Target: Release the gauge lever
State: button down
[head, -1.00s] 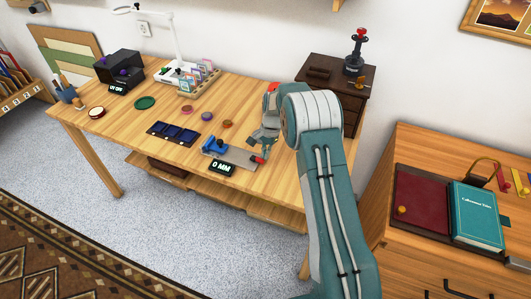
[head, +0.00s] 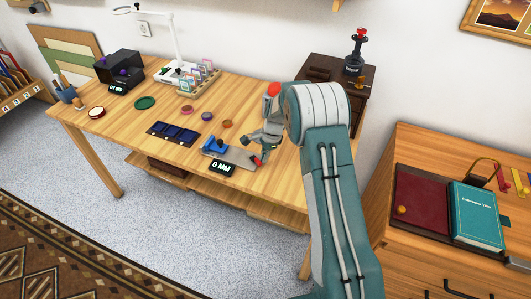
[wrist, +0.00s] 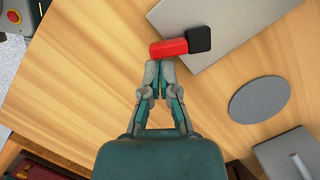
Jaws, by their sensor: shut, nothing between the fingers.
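The gauge stands near the front of the wooden desk, with a grey plate (head: 238,155), a blue block (head: 214,145) and a display (head: 222,168) reading "0 MM". Its red lever (head: 257,161) is at the plate's right end. In the wrist view the red lever (wrist: 169,48) runs left from a black end piece (wrist: 199,39) at the edge of the grey plate (wrist: 222,22). My gripper (wrist: 158,65) is shut and empty, its tips right at the lever's near side; touching or just apart I cannot tell. My gripper (head: 264,145) also shows in the head view.
A dark tray (head: 173,133), small round pieces (head: 207,116) and a card rack (head: 200,80) are left of the gauge. A dark cabinet (head: 365,85) with a joystick stands behind my arm. A grey disc (wrist: 260,100) lies right of the lever in the wrist view.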

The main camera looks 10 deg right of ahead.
aim_at(254, 168)
jog(key=m, duration=0.1)
jog(key=s+a+m, duration=0.1)
jog(key=m, duration=0.1)
jog(key=m+t, duration=0.1)
jog(key=m, duration=0.1)
jog(key=shift+s+a, duration=0.15)
jog(key=shift+a, duration=0.2)
jog(key=m, duration=0.1)
jog(key=a+m, duration=0.1)
jog(key=shift+s+m+t, duration=0.15)
jog(key=shift+m+t, duration=0.25)
jog(key=shift+a, duration=0.2)
